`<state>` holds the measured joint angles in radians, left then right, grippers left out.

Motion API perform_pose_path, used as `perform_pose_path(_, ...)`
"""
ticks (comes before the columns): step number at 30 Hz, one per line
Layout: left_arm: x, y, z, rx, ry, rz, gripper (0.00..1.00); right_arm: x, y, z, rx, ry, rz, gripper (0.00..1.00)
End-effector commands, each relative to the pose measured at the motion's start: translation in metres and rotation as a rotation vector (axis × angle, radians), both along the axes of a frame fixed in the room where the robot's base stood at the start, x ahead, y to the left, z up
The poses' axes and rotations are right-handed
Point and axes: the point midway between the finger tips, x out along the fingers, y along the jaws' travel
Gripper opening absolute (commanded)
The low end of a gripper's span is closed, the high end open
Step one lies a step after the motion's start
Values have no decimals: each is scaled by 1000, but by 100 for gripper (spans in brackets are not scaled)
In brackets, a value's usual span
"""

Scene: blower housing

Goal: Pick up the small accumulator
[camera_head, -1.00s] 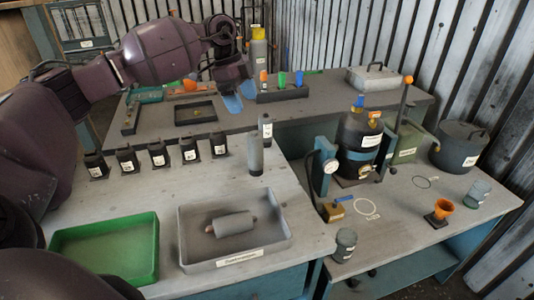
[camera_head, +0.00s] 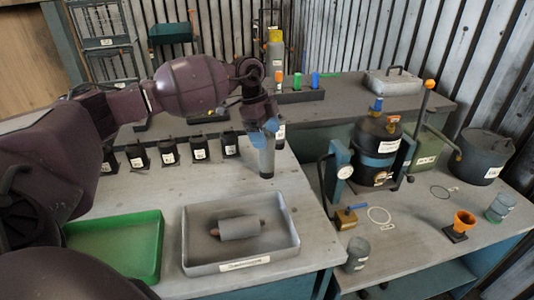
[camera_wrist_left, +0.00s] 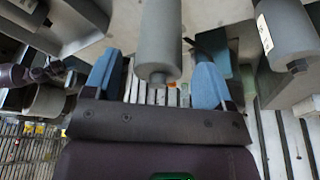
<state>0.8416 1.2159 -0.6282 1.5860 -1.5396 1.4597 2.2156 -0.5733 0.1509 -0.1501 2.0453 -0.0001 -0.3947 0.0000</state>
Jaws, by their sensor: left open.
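A plain grey upright cylinder (camera_head: 267,162) stands at the back right of the near bench, and its size makes it a likely small accumulator. A second cylinder with a white label (camera_head: 281,131) stands close behind it, partly hidden. My left gripper (camera_head: 265,126) is over the top of the plain cylinder, with its blue fingers open. In the left wrist view the plain cylinder (camera_wrist_left: 160,40) sits between the two spread fingers, with gaps on both sides. The labelled cylinder (camera_wrist_left: 286,30) is to the right there. My right gripper is not in view.
A grey tray (camera_head: 190,250) holding a lying cylinder (camera_head: 240,228) and a green tray (camera_head: 155,255) are at the front. Several small black labelled blocks (camera_head: 199,149) stand in a row left of my gripper. A pump with a dark tank (camera_head: 376,145) is to the right.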

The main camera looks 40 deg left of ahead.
Motion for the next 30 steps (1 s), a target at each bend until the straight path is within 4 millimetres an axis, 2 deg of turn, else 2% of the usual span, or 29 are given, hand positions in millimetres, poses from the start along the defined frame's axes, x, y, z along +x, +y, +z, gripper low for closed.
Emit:
perform_pose_path(3,-1,-7,-19,-3,3,-2,77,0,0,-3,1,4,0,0)
perform_pose_path(6,-1,-9,-28,-1,3,-1,77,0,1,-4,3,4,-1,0)
perform_pose_path(14,0,-10,-29,-1,1,0,76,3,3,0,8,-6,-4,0)
perform_pose_path(26,0,-9,-28,0,1,0,14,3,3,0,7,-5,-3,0)
perform_pose_path(27,0,-9,-28,-1,-1,-1,11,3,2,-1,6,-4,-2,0)
perform_pose_path(30,0,-9,-28,-1,-1,-1,11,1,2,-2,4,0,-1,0)
